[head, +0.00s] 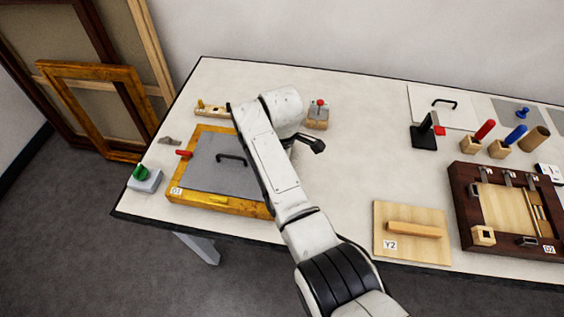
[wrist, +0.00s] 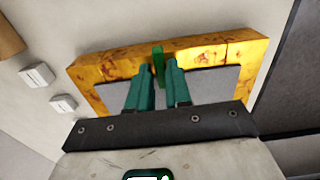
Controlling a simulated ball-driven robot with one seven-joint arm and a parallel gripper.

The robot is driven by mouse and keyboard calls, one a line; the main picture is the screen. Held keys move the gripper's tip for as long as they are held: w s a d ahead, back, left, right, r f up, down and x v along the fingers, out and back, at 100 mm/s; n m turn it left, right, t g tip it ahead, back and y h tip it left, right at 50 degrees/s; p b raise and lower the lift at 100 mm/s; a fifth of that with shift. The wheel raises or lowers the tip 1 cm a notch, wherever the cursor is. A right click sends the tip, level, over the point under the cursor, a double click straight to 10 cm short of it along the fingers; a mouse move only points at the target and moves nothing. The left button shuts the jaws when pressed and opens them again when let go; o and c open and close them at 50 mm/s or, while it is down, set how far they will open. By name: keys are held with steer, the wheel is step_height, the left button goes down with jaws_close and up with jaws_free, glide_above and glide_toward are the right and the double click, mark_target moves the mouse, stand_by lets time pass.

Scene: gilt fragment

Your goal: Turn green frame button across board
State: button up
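The gilt frame (head: 182,185) lies on the table with a grey board (head: 205,172) in it. The board has a black handle (head: 231,158). In the wrist view the green button (wrist: 158,66) stands out against the gilt frame (wrist: 110,62), and its near end appears to reach over the edge of the grey board (wrist: 205,82). My gripper (wrist: 160,68) has its two teal fingers apart, one on each side of the green button. Whether they touch it is unclear. In the head view my arm hides the green button and the gripper tips.
A red button (head: 184,153) and a yellow button (head: 217,200) sit on other sides of the frame. A green knob on a grey base (head: 145,179) stands left. A wooden board (head: 412,215) and dark frame (head: 465,205) lie right. The table's middle is mostly clear.

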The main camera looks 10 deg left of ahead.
steer(key=o, duration=0.3)
steer(key=shift+f, duration=0.1)
step_height(320, 180, up, 11)
steer(key=shift+f+b, duration=0.1)
steer(key=shift+b, duration=0.8)
